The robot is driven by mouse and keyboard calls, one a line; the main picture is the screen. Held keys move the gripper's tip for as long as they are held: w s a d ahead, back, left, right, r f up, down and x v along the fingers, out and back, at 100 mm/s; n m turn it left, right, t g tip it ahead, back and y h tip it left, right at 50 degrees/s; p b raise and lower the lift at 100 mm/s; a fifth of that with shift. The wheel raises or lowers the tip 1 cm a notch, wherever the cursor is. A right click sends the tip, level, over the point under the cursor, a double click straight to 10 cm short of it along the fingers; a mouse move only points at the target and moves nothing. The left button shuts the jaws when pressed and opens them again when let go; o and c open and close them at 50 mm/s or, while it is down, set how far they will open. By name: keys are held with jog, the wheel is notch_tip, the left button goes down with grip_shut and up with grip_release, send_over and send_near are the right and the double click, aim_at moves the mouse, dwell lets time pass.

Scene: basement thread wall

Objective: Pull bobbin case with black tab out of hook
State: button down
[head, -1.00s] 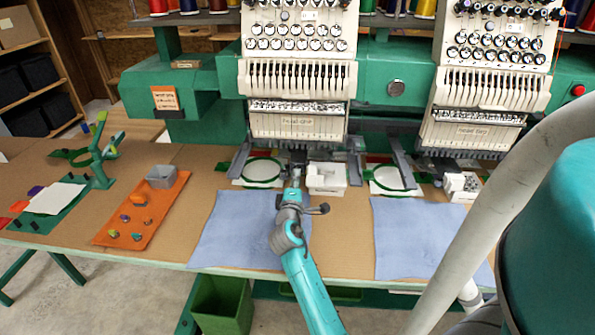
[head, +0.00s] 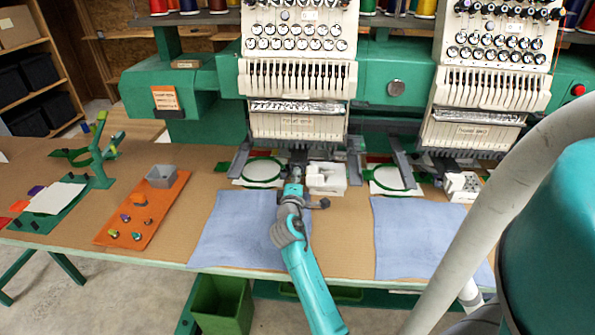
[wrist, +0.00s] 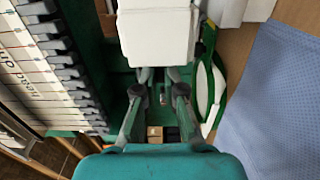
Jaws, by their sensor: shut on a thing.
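My gripper (head: 295,178) is in front of the left sewing head, beside a white block-shaped arm end (head: 326,178). In the wrist view its two fingers (wrist: 160,76) reach towards the white block (wrist: 157,34) and are closed in on something small. The held thing is mostly hidden at the fingertips; it is most likely the bobbin case, but its black tab cannot be made out. The hook is hidden too. A small metallic part (wrist: 162,98) shows between the fingers.
A green hoop (head: 262,170) is left of my gripper, another (head: 393,177) right. Blue cloths (head: 236,232) lie in front. An orange mat (head: 122,228) with several small coloured-tab pieces and a grey bin (head: 160,177) is at left. Bare table separates mat and cloth.

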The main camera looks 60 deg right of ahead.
jog(key=v, duration=0.3)
dwell(0.4)
jog(key=shift+a, duration=0.1)
jog(key=shift+s+a+r, duration=0.25)
jog(key=shift+a+r, duration=0.1)
jog(key=shift+a, duration=0.25)
jog(key=shift+s+a+r, duration=0.25)
jog(key=shift+a+r, duration=0.05)
jog(key=shift+a, duration=0.3)
jog(key=shift+s+a+r, duration=0.3)
jog(key=shift+a+r, duration=0.05)
jog(key=shift+a, duration=0.25)
